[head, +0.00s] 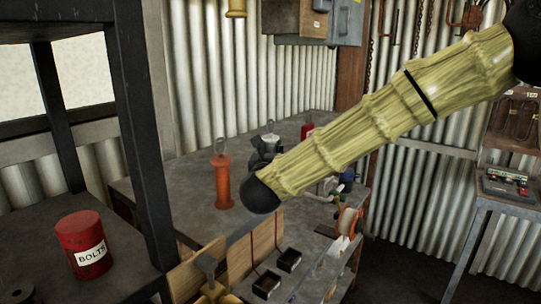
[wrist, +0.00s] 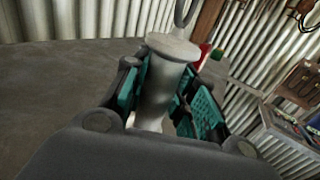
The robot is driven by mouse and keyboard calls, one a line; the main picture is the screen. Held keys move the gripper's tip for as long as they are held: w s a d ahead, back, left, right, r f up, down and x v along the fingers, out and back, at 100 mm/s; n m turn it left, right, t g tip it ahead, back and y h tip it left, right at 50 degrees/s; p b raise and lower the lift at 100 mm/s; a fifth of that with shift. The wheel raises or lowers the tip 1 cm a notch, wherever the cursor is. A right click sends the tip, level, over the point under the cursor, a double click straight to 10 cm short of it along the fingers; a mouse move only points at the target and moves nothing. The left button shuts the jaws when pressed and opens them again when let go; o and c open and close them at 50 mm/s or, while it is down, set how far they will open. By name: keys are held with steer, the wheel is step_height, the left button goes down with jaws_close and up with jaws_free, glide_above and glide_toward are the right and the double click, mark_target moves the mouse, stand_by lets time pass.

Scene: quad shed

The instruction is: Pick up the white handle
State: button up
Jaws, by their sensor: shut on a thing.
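The white handle (wrist: 171,48) is a pale cylinder with a flared top and a metal loop above it. In the wrist view it stands between the teal pads of my gripper (wrist: 168,92), which is shut on its body. In the head view only the top of the white handle (head: 270,128) shows, above my dark gripper (head: 264,152) over the workbench. My arm hides most of the gripper and the lower handle there. I cannot tell whether the handle's base touches the bench.
An orange handle (head: 222,182) stands upright on the workbench (head: 180,172), left of my gripper. A red object (head: 307,129) stands behind. A red bolts tin (head: 84,245) sits on the left shelf, whose dark post rises nearby. Black bins (head: 267,284) are at the front.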

mark_target(270, 142)
steer(key=shift+r, duration=0.15)
steer(key=shift+r+b, duration=0.35)
steer(key=shift+b, duration=0.05)
steer(key=shift+s+r+b, duration=0.2)
steer(key=shift+r+b, duration=0.2)
steer(key=shift+r, duration=0.2)
steer(key=shift+s+r+b, duration=0.15)
steer(key=shift+r+b, duration=0.2)
steer(key=shift+r, duration=0.25)
steer(key=s+r+b, duration=0.1)
steer(key=s+b, duration=0.3)
steer(key=s, duration=1.1)
steer(key=shift+s+a+r+b, duration=0.2)
steer(key=shift+a+r+b, duration=0.15)
